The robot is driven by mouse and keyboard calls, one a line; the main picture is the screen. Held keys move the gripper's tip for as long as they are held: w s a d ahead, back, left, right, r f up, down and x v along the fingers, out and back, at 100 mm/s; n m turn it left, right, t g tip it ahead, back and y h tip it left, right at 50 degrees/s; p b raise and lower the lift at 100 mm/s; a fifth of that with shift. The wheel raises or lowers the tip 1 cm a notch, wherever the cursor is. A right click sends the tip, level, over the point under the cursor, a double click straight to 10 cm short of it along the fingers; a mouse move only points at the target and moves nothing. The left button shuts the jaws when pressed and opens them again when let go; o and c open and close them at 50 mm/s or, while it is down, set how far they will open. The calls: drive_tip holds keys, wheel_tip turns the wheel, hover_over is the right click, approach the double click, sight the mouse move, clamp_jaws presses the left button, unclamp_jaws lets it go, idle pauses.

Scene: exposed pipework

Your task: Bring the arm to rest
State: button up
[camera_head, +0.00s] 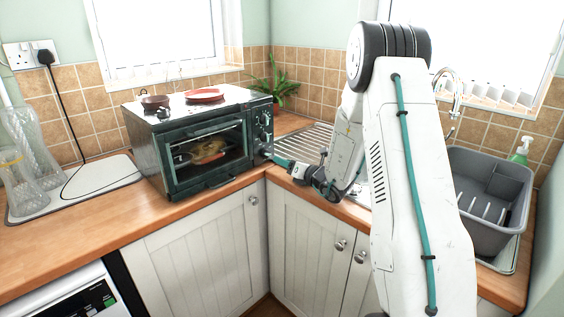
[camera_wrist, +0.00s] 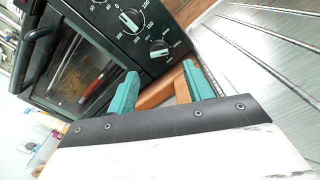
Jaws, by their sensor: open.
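My arm (camera_head: 415,180) is white with a teal cable and reaches over the worktop from the right of the head view. My gripper (camera_head: 272,157) is close to the right end of the toaster oven's front, by its control panel. In the wrist view my gripper (camera_wrist: 160,70) shows two teal fingers spread apart, with nothing between them but a view of the wooden worktop. The toaster oven (camera_head: 208,150) is dark with a glass door, which looks shut. Its control knobs (camera_wrist: 132,20) are just beyond the fingers. Whether the fingertips touch the oven cannot be told.
A red plate (camera_head: 204,95) and a small brown bowl (camera_head: 155,102) are on the oven. A plant (camera_head: 275,88) stands behind it. A ridged metal drainer (camera_head: 310,140) lies beside my gripper. A grey dish rack (camera_head: 490,185) is at right, glass bottles (camera_head: 30,150) at left.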

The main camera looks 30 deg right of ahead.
idle(0.4)
drive_tip(key=shift+a+r, duration=0.25)
drive_tip(key=shift+r, duration=0.05)
drive_tip(key=s+a+r+n+g+y, duration=0.3)
drive_tip(key=a+r+n+y, duration=0.3)
drive_tip(key=a, duration=0.4)
drive_tip(key=s+a+r+n+g+y, duration=0.1)
drive_tip(key=s+a+r+n+g, duration=0.35)
drive_tip(key=s+a+n, duration=0.3)
drive_tip(key=s+a+r+n+g+y, duration=0.1)
drive_tip(key=s+a+r+n+g, duration=0.35)
drive_tip(key=s+a+n, duration=0.3)
drive_tip(key=s+a+n+g+h, duration=0.3)
drive_tip(key=s+n+g+h, duration=0.2)
drive_tip(key=s+n, duration=0.9)
drive_tip(key=s+d+f+n+t+h, duration=0.1)
drive_tip(key=s+d+n+h, duration=0.3)
drive_tip(key=s+d+h, duration=0.3)
drive_tip(key=s+d, duration=0.1)
drive_tip(key=s, duration=0.4)
drive_tip(key=shift+s+d+f, duration=0.15)
drive_tip(key=shift+s+d, duration=0.1)
